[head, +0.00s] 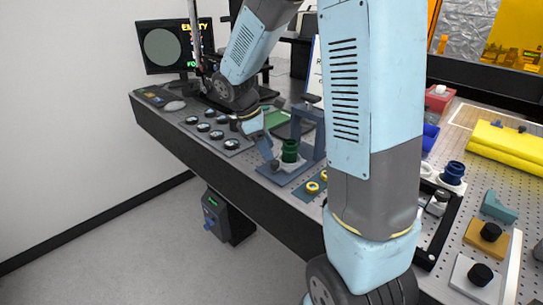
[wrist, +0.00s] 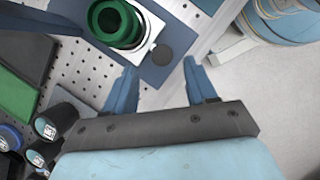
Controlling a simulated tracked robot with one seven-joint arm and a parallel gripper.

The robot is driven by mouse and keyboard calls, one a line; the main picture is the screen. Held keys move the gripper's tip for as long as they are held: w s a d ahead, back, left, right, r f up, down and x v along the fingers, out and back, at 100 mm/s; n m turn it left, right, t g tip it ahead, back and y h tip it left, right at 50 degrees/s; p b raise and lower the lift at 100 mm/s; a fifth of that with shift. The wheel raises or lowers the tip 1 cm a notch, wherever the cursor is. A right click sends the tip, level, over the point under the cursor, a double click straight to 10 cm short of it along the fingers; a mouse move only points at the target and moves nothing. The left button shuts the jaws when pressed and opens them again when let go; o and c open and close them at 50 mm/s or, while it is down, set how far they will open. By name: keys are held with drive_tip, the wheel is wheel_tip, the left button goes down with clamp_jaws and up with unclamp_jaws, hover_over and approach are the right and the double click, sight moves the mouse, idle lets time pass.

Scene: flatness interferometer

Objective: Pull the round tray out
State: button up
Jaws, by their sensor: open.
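A green ring-shaped piece (wrist: 117,22) sits on a white tray (wrist: 154,28) over a blue base plate (wrist: 185,18) in the wrist view. A dark round knob (wrist: 162,54) is at the tray's near end. My gripper (wrist: 160,66) is open and empty, its blue fingertips either side of and just short of the knob. Whether they are level with it I cannot tell. In the head view the green piece (head: 290,150) stands beneath a blue-grey frame (head: 318,133), with my gripper (head: 268,152) at its left. The tray is mostly hidden there.
The perforated bench (head: 400,155) carries several black round gauges (head: 217,134) left of the gripper and a green plate (head: 277,119) behind. Open floor (head: 130,250) lies before the bench edge. A monitor (head: 165,48) stands at the back left.

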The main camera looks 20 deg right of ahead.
drive_tip(key=v, duration=0.9)
drive_tip(key=shift+a+r, duration=0.1)
drive_tip(key=shift+r, duration=0.05)
drive_tip(key=s+d+r+m+t+y, duration=0.1)
drive_tip(key=s+r+m+t+y, duration=0.1)
drive_tip(key=s+m, duration=0.5)
drive_tip(key=s+d+r+m+t+y, duration=0.2)
drive_tip(key=s+r+m+t, duration=0.3)
drive_tip(key=s, duration=0.9)
drive_tip(key=shift+s+d+r+m, duration=0.15)
drive_tip(key=shift+s+r+m, duration=0.1)
drive_tip(key=shift+m, duration=0.65)
